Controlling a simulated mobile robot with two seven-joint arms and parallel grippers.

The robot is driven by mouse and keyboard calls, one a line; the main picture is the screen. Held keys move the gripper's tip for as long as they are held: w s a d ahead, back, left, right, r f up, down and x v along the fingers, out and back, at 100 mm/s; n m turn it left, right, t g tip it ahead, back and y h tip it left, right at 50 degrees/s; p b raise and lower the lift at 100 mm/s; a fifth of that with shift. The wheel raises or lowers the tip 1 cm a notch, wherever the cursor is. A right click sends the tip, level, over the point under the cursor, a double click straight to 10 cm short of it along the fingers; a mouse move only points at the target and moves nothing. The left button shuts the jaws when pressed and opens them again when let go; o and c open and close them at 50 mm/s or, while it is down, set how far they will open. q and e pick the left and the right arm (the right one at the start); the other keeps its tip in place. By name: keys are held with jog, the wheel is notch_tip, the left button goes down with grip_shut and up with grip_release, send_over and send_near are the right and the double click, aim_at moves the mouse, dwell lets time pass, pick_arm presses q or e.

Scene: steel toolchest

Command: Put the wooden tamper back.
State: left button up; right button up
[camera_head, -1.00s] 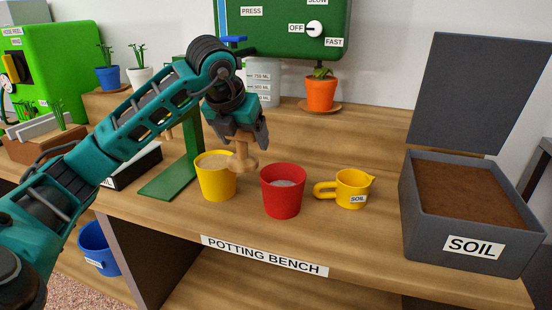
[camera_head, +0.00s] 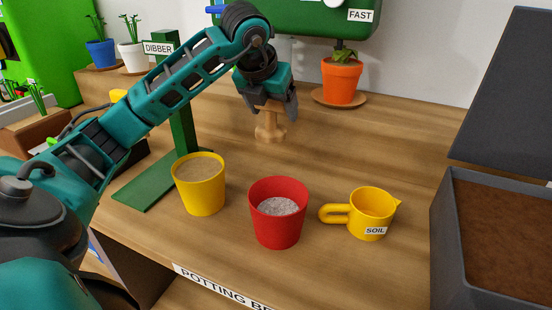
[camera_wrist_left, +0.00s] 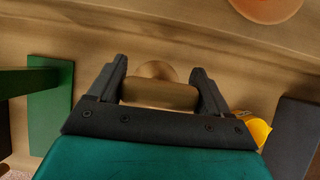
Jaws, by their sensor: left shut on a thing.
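The wooden tamper (camera_head: 270,128) is a light wooden piece with a round foot and a thicker crosswise handle. My left gripper (camera_head: 270,106) is shut on its handle, with the tamper upright below the fingers, behind the yellow and red pots. The left wrist view shows the handle (camera_wrist_left: 160,94) between both fingers, and the round foot beyond it. I cannot tell whether the foot touches the bench. The green stand (camera_head: 184,135) rises left of the tamper, with its flat base on the bench. My right gripper is not in view.
A yellow pot (camera_head: 200,190) with brown fill and a red pot (camera_head: 277,222) with grey fill stand in front. A yellow soil cup (camera_head: 370,213) and grey soil bin (camera_head: 462,285) stand to the right. Bench right of the tamper is clear.

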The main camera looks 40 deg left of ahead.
aim_at(272, 128)
pick_arm(q)
notch_tip(272, 128, down, 5)
jog(key=shift+s+b, duration=0.15)
jog(key=shift+b, duration=0.5)
notch_tip(272, 128, down, 4)
jog(key=shift+f+b, duration=0.15)
jog(key=shift+b, duration=0.45)
jog(key=shift+f, duration=0.15)
jog(key=o, duration=1)
jog(key=shift+r, duration=0.2)
